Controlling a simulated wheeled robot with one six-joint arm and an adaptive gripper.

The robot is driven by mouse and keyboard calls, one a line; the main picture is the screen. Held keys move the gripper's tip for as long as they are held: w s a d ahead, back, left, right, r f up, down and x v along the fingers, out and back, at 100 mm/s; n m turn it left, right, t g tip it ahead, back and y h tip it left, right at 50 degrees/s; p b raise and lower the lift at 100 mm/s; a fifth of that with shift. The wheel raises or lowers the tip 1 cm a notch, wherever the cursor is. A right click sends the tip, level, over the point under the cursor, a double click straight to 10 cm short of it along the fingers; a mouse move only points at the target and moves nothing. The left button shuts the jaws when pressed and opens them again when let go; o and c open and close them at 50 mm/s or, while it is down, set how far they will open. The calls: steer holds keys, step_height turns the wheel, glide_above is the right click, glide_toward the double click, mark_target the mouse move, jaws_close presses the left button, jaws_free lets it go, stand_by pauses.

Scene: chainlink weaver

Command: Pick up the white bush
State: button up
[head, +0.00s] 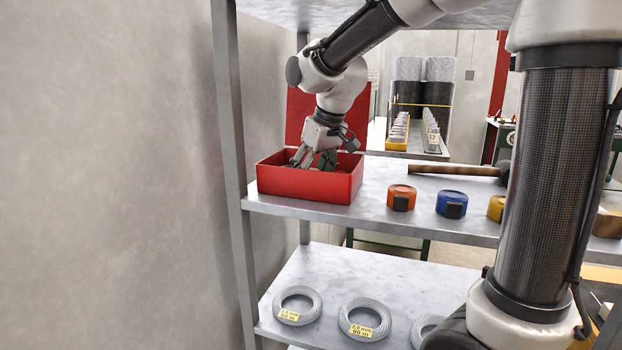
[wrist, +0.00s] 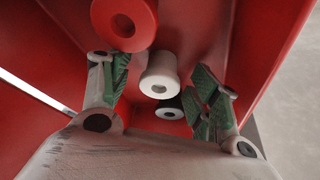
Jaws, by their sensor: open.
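The white bush (wrist: 159,80) is a small flanged cylinder with a hole, and it shows in the wrist view between my gripper's fingers. My gripper (wrist: 160,88) is open, with green-padded fingers on either side of the bush and apart from it. In the head view my gripper (head: 316,160) reaches down into the red bin (head: 305,185) on the shelf. The bin's front wall hides the bush in that view.
A red bush (wrist: 124,22) lies beside the white one, near the left finger. A darker bush with a pale ring (wrist: 168,106) is close by. Bin walls (wrist: 265,40) surround the fingers.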

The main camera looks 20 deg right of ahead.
steer(key=c, duration=1.1)
